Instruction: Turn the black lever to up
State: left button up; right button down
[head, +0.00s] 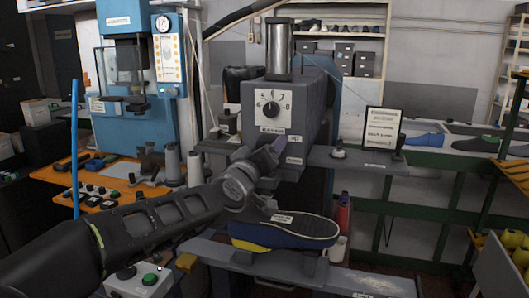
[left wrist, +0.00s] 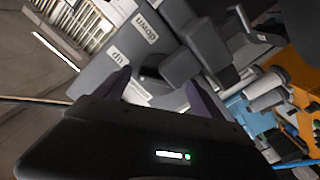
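The grey machine (head: 312,112) stands in the middle of the head view, with a round black dial on its front. In the left wrist view its grey face carries an "up" label (left wrist: 117,55) and a "down" label (left wrist: 147,34). A dark block-like part (left wrist: 181,66), which looks like the black lever, sticks out beside the labels. My left gripper (left wrist: 157,82) is open, its two fingers pointing at the machine face with the dark part just beyond them; contact cannot be told. In the head view my left gripper (head: 272,152) covers the lever area. My right gripper is not in view.
A dark shoe (head: 285,230) with a yellow and blue lower part sits below my left wrist. A control box (head: 140,282) with a green button stands at the lower left. A blue machine (head: 135,80) and orange bench (head: 55,172) are left. A framed sign (head: 382,128) stands right.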

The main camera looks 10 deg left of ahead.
pick_arm(q)
jog(key=s, duration=0.7)
jog(key=shift+s+a, duration=0.25)
jog(key=shift+s, duration=0.15)
